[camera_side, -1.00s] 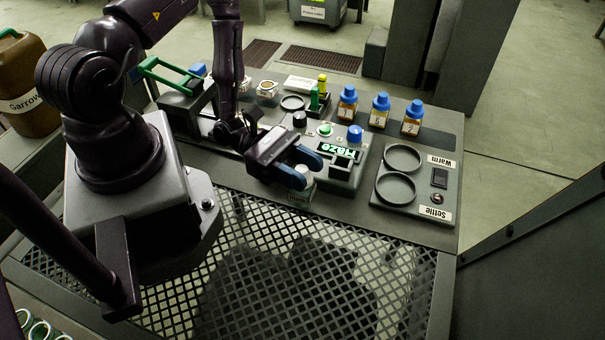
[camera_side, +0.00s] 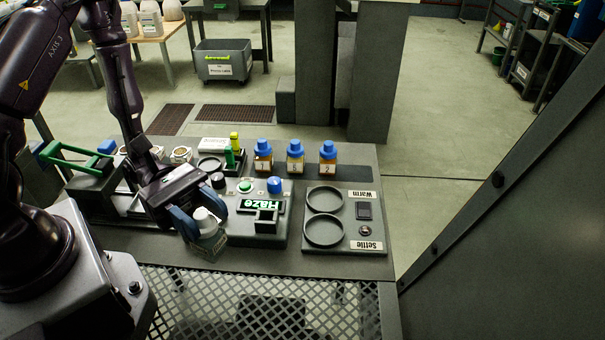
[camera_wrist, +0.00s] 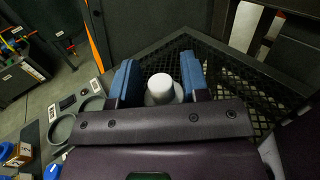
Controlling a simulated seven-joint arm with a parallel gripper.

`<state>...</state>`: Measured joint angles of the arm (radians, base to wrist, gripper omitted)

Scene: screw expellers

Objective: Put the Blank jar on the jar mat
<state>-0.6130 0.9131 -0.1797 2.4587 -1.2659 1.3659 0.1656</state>
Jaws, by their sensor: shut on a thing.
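A small clear jar with a white cap (camera_side: 208,235) is between the blue fingers of my gripper (camera_side: 203,220). Its label is too small to read. My gripper is shut on it at the front edge of the bench, just left of the Haze unit. I cannot tell whether the jar's base touches the bench. In the wrist view the white cap (camera_wrist: 162,88) sits between the two blue fingers of the gripper (camera_wrist: 160,76). A dark strip (camera_side: 359,176) runs under the bottles at the back; I cannot tell whether it is the jar mat.
The Haze unit (camera_side: 265,228) with its knobs stands right of the jar. Three blue-capped bottles (camera_side: 295,157) stand behind it. A plate with two round wells (camera_side: 345,238), marked Warm and Settle, lies at right. Open mesh (camera_side: 250,300) lies in front.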

